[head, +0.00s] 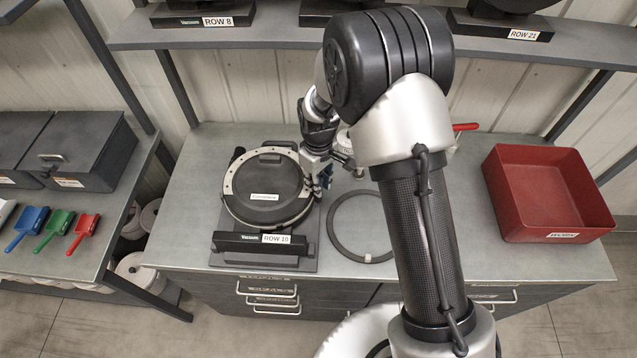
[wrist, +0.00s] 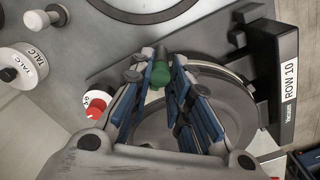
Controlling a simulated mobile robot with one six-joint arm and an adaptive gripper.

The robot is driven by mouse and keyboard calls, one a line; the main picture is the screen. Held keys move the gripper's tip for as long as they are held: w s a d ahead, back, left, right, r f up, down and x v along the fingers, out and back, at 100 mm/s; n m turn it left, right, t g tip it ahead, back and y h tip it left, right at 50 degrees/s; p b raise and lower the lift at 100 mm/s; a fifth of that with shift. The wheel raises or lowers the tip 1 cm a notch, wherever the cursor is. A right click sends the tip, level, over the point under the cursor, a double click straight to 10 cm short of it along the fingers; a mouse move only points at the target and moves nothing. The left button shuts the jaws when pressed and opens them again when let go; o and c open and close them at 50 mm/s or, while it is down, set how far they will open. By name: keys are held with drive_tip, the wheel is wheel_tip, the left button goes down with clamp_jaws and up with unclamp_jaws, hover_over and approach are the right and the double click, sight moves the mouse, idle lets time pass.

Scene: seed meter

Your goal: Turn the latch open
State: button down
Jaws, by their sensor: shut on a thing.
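The round seed meter (head: 262,212) sits on the bench with a pale rim and a dark labelled cover. The ROW 10 plate (head: 250,243) is at its front and also shows in the wrist view (wrist: 289,80). My gripper (head: 322,182) is at the meter's right edge. In the wrist view, my gripper's blue-padded fingers (wrist: 158,76) are closed around a green knob (wrist: 157,88), which appears to be the latch. The fingers and my wrist hide much of the meter there. The latch's turned angle cannot be read.
A dark ring (head: 334,231) lies flat on the bench right of the meter. A red bin (head: 540,228) stands farther right. A shelf (head: 290,37) spans the back.

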drive_tip(key=m+b, duration=0.1)
drive_tip(key=m, duration=0.5)
drive_tip(key=shift+m, duration=0.3)
drive_tip(key=m+b, duration=0.1)
drive_tip(key=m, duration=0.4)
idle(0.4)
drive_tip(key=c, duration=1.5)
unclamp_jaws()
drive_tip(key=shift+o, duration=0.2)
wheel_tip(320, 180, up, 12)
